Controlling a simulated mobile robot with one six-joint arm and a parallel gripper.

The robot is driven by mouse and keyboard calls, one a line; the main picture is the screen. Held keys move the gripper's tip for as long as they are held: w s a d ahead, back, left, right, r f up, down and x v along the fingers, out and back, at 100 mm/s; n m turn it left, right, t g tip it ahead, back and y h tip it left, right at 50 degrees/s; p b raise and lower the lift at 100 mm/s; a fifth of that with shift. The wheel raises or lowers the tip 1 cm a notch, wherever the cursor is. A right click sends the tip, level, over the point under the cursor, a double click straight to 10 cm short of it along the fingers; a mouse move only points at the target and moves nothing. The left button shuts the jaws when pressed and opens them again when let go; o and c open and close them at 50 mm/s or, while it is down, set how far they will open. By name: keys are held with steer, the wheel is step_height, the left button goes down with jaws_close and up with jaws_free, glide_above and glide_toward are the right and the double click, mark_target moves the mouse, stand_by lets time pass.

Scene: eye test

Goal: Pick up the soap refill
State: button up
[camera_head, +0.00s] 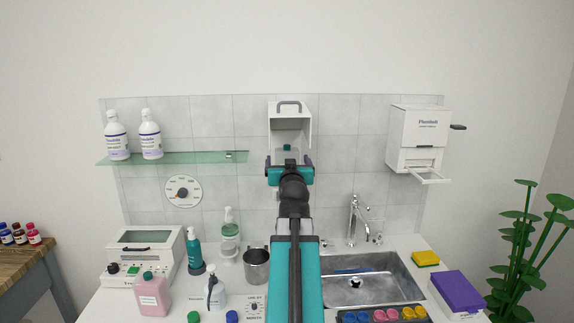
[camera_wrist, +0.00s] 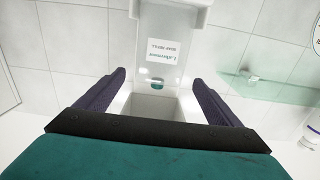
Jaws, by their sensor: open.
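The soap refill (camera_wrist: 163,28) shows in the wrist view as a white body with a label whose print is upside down. A green piece (camera_wrist: 155,82) sits at its near end and also shows in the head view (camera_head: 287,147). It is at a white wall housing (camera_head: 290,120) with an arched handle on top. My gripper (camera_wrist: 157,80) is open, its two dark fingers on either side of the green piece in the picture; contact is not visible. In the head view my gripper (camera_head: 289,163) covers the area below the housing, hiding the labelled body.
A glass shelf (camera_head: 190,158) with two white bottles (camera_head: 133,140) is to the left. A white wall dispenser (camera_head: 418,140) is to the right. Below are a sink (camera_head: 390,290), a tap (camera_head: 353,220), a metal mug (camera_head: 257,268) and pump bottles (camera_head: 230,235).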

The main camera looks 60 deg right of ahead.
mark_target(288, 157)
steer(key=shift+x, duration=0.8)
steer(key=shift+p+x, duration=1.25)
steer(key=shift+x, duration=1.35)
steer(key=shift+s+d+f, duration=0.1)
steer(key=c, duration=1.2)
